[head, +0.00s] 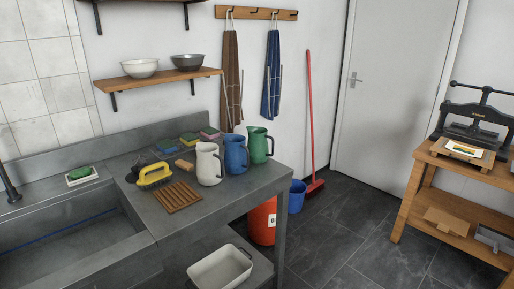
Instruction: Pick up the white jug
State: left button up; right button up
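The white jug (208,164) stands upright on the grey counter (240,190), near its right end. Its handle faces right. A blue jug (235,154) stands just behind it to the right, and a green jug (258,146) stands beyond that. The white jug's handle comes close to the blue jug; I cannot tell whether they touch. Neither of my grippers shows in the head view.
Several sponges lie behind. The sink (70,245) is at left. A white basin (220,268) sits below the counter. Open floor (350,245) lies right.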

aim_at(210, 169)
jog(key=i+j+z, duration=0.15)
jog(key=j, duration=0.2)
jog(key=i+j+z, duration=0.1)
jog(key=j, duration=0.25)
jog(key=i+j+z, duration=0.15)
jog(key=j, duration=0.2)
jog(key=i+j+z, duration=0.1)
jog(key=j, duration=0.25)
jog(key=i+j+z, duration=0.15)
jog(key=j, duration=0.25)
jog(key=k, duration=0.05)
